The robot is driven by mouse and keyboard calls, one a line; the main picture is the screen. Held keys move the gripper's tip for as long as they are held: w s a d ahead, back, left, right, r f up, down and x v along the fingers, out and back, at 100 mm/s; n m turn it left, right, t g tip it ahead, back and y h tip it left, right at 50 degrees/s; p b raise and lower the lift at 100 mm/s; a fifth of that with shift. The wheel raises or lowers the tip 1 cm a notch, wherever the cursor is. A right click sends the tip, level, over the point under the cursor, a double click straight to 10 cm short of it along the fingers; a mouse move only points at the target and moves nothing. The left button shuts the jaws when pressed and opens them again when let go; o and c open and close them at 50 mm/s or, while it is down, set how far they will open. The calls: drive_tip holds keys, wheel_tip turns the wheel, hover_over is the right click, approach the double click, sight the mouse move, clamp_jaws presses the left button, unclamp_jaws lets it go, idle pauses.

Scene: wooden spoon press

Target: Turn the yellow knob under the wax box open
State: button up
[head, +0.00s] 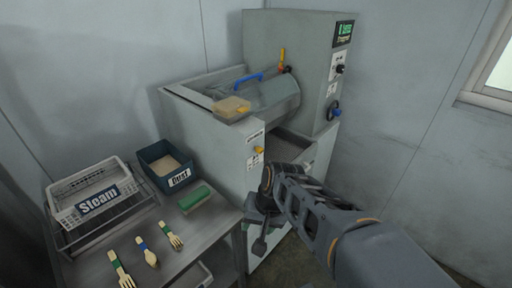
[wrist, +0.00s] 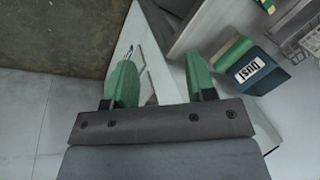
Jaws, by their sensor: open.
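The wax box (head: 232,108) is a small pale-yellow box on the top front edge of the grey press. The yellow knob (head: 259,150) sticks out of the press's front panel, below and slightly right of the box. My gripper (head: 257,228) is in front of the press, lower than the knob and apart from it. In the wrist view its two green fingers (wrist: 160,72) are spread wide with nothing between them. I cannot make out the knob in the wrist view.
A side table holds a white Steam basket (head: 95,196), a dark blue Dust bin (head: 154,157), a green block (head: 195,196) and wooden cutlery (head: 147,252). The press (head: 200,135) has a blue handle and orange lever on top. Floor shows at left in the wrist view.

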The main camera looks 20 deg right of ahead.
drive_tip(key=w+f+m+y, duration=0.1)
drive_tip(key=w+m+y, duration=0.2)
drive_tip(key=m+y, duration=0.35)
drive_tip(key=m+t+h+b, duration=0.1)
drive_tip(key=m+t+b, duration=0.1)
drive_tip(key=m+t, duration=1.55)
approach(262, 151)
drive_tip(key=w+a+m+g, duration=0.1)
drive_tip(key=w, duration=0.2)
drive_tip(key=w+a+r+m+g+p, duration=0.1)
drive_tip(key=w, duration=0.2)
drive_tip(key=w+a+r+m+g, duration=0.1)
drive_tip(key=w, duration=0.2)
drive_tip(key=shift+a+r+m+p, duration=0.2)
drive_tip(key=shift+a+m+p, duration=0.1)
drive_tip(key=shift+a+p, duration=0.05)
drive_tip(key=c, duration=0.9)
drive_tip(key=shift+c, duration=0.2)
